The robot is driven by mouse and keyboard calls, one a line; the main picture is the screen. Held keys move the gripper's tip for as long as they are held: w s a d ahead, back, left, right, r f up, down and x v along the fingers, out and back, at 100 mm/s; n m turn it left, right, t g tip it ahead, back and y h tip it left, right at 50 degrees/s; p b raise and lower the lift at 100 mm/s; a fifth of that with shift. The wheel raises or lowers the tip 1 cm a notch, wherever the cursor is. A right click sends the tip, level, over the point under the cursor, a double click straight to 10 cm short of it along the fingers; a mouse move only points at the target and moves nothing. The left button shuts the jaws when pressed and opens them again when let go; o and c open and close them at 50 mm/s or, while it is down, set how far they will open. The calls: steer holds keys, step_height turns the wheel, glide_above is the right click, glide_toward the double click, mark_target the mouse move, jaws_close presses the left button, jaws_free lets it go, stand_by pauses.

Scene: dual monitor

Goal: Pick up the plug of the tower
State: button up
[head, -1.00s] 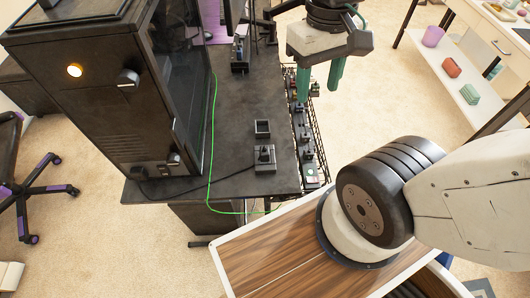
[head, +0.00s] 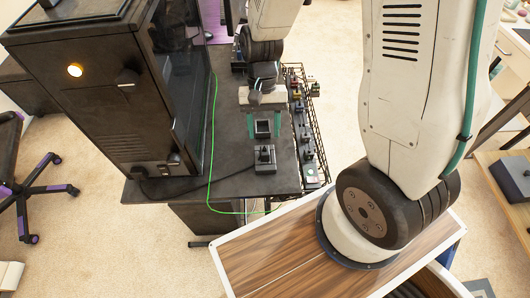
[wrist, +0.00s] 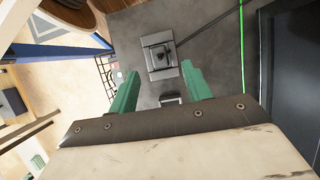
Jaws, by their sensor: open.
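The tower (head: 100,110) is a large black case standing on the dark desk. A dark cable runs from its lower front to a black plug (head: 265,152), which sits upright on a square grey block near the desk's front edge. The plug and block also show in the wrist view, where the plug (wrist: 160,54) lies just beyond my fingertips. My gripper (head: 264,130) points down with its two green fingers apart and nothing between them. It is above a small open-topped dark box (head: 262,128) behind the plug. The wrist view partly hides that box behind the gripper body.
A green cable (head: 212,150) runs along the desk between tower and plug. A wire rack (head: 307,130) with several small devices hangs along the desk's right edge.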

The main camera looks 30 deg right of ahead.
mark_target(265, 148)
steer(key=x, duration=0.6)
steer(key=shift+d+f, duration=0.1)
steer(key=shift+f, duration=0.25)
jaws_close()
